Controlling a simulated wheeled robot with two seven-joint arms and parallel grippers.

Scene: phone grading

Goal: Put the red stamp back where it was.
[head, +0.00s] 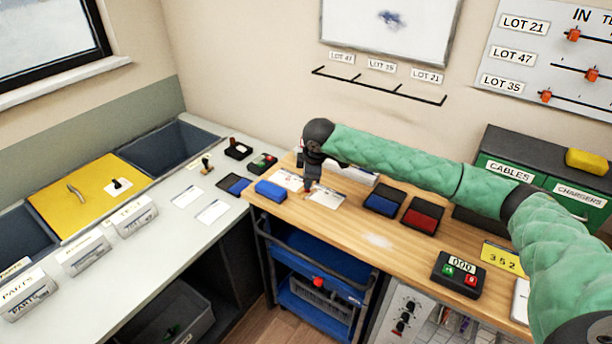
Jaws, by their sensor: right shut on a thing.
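My right gripper (311,184) reaches in from the right and points down over the white cards on the wooden bench. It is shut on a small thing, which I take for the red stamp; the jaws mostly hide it. I cannot tell whether it touches the card (327,197) below. A red ink pad (424,215) and a blue ink pad (385,203) lie open to the right of the gripper. My left gripper is not in view.
A blue block (270,191) lies left of the cards. A counter device (459,273) and a yellow number plate (502,258) are at the right. A wooden-handled stamp (207,163) stands on the grey counter (165,225). The bench front is mostly clear.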

